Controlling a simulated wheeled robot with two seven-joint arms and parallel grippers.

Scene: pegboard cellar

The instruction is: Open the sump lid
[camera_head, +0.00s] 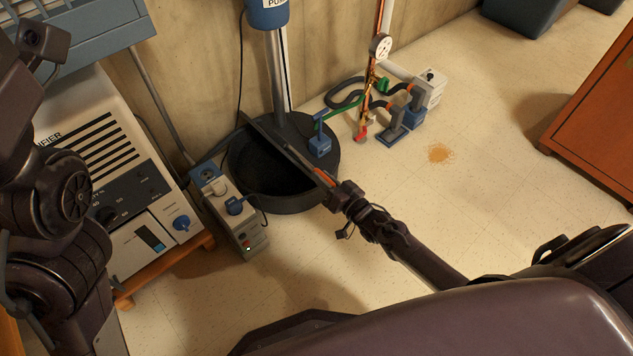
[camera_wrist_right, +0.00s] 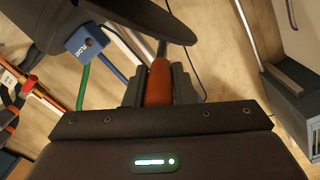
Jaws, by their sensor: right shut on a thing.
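The sump (camera_head: 300,204) is a round black basin on the floor, with its dark inside showing on the left half. A thin dark lid (camera_head: 284,147) stands raised across it, seen nearly edge-on. The right wrist view shows the handle (camera_wrist_right: 160,82) between the fingers (camera_wrist_right: 159,92), with the dark lid (camera_wrist_right: 135,18) beyond. My left arm is at the left; its gripper is not visible.
A blue float box (camera_head: 320,146) is beside the sump, with copper piping and a gauge (camera_head: 380,47) behind. A power strip (camera_head: 236,217) and white dehumidifier (camera_head: 120,170) stand left. A wooden cabinet (camera_head: 598,125) is at right.

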